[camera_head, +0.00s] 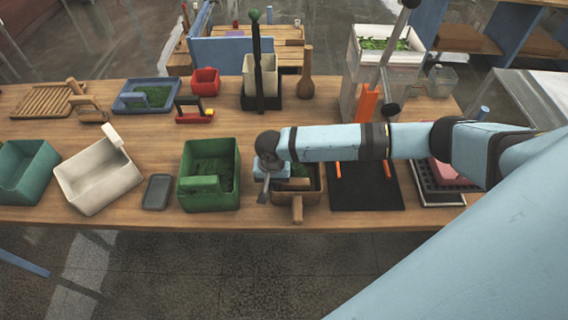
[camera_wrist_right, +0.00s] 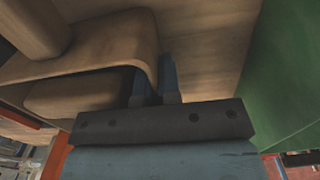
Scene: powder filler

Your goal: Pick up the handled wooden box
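The handled wooden box (camera_head: 316,197) stands near the front edge of the table, right of the green bin. Its round handle (camera_head: 297,210) sticks out at the front, and my right arm partly covers the box from above. My right gripper (camera_head: 266,185) is at the box's left side. In the right wrist view, the two fingers (camera_wrist_right: 156,88) stand on either side of the box's thin wall (camera_wrist_right: 152,45), close against it, with hardly any gap. The box's handle (camera_wrist_right: 30,25) shows at the upper left there. The box appears to rest on the table. My left gripper is not in view.
The green bin (camera_head: 223,160) stands close to the left of my right gripper; its wall (camera_wrist_right: 292,85) shows in the wrist view. A black mat (camera_head: 365,195) lies right of the box. A white bin (camera_head: 95,185) and a grey lid (camera_head: 157,192) are further left.

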